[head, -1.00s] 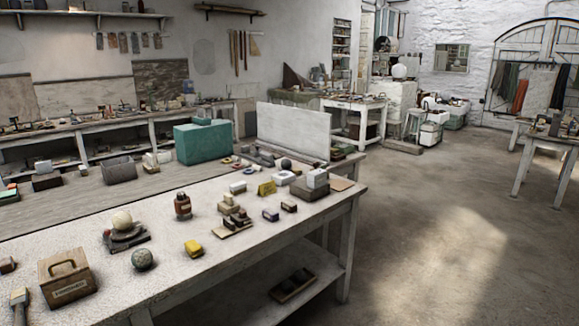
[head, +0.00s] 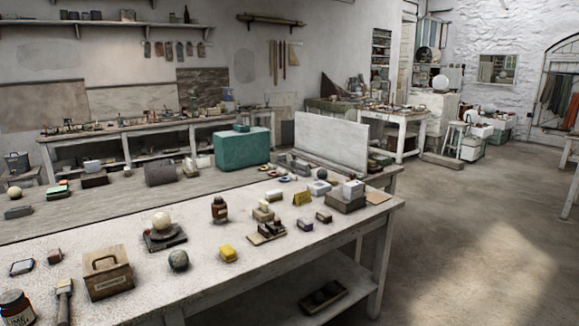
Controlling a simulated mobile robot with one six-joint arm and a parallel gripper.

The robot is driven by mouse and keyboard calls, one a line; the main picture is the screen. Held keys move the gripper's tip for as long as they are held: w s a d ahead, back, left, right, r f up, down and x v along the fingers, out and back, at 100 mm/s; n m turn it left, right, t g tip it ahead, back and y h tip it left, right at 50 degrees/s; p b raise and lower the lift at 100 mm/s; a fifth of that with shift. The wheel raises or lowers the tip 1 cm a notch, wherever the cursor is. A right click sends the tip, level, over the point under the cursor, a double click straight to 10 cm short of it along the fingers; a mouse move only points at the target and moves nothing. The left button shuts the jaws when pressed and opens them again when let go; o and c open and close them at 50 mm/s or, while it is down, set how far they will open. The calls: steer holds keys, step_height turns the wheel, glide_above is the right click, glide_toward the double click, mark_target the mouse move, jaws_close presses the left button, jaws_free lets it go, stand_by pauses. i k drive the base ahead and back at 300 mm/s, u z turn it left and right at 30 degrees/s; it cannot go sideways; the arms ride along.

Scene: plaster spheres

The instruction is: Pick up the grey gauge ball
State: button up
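A smaller dark grey ball (head: 321,174) sits further back near the white panel, just behind a white piece (head: 318,187). I cannot tell for certain which of the two is the gauge ball. A cream ball (head: 161,220) sits on a dark stand (head: 166,240) behind the mottled one. My gripper is not in view.
The worktable (head: 215,285) also holds a wooden box with a handle (head: 107,273), a brush (head: 64,300), a brown bottle (head: 219,209) and a dark jar (head: 15,306). A teal case (head: 242,147) stands behind. Open floor (head: 480,240) lies to the right.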

mark_target(321, 174)
steer(key=z, duration=1.15)
steer(key=i, duration=3.4)
